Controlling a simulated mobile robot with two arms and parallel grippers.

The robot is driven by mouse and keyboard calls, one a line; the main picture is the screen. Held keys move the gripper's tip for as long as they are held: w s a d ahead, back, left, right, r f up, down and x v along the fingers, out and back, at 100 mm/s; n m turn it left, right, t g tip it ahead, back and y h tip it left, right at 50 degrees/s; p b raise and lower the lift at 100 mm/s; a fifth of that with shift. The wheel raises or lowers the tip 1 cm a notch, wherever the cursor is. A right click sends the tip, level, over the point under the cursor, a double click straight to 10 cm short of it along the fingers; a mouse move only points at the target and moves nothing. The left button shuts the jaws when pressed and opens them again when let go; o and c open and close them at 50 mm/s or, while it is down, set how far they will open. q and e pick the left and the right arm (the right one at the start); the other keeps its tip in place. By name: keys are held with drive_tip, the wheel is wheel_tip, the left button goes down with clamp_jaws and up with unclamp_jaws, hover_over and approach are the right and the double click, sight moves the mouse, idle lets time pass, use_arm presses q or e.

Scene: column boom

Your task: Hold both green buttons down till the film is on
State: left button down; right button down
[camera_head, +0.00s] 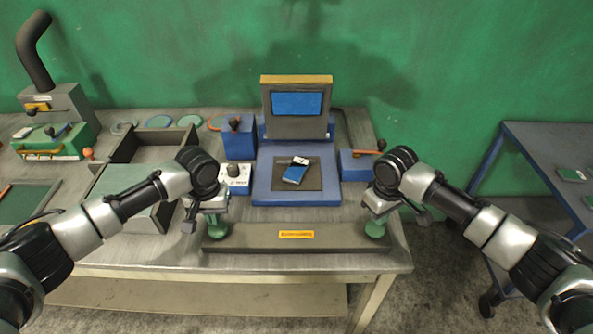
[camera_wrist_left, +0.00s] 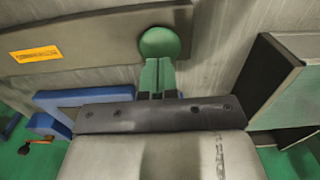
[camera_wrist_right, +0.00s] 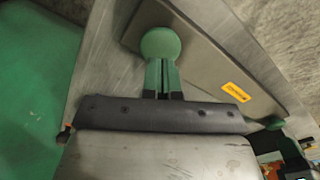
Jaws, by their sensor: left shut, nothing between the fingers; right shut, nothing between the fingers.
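A grey bar (camera_head: 300,243) with an orange label lies along the table's front, with a green button at each end. My left gripper (camera_head: 213,218) is shut and empty, its tips at the left green button (camera_head: 218,232). The left wrist view shows the tips (camera_wrist_left: 158,66) against the round button (camera_wrist_left: 160,42). My right gripper (camera_head: 377,218) is shut and empty at the right green button (camera_head: 375,231), also seen in the right wrist view (camera_wrist_right: 160,43). I cannot tell how far either is pressed. A blue and white piece (camera_head: 295,173) lies on the press's dark plate (camera_head: 312,181).
Behind the plate stands a grey head (camera_head: 297,126) with a blue panel. A blue box (camera_head: 239,142) and a white knob box (camera_head: 236,178) are left of the press. An open tray (camera_head: 150,145) is further left. A blue table (camera_head: 550,135) stands at right.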

sight(376, 227)
drive_tip(key=shift+f, duration=0.1)
drive_tip(key=shift+f, duration=1.85)
use_arm(q)
drive_tip(key=shift+f, duration=1.95)
idle(0.4)
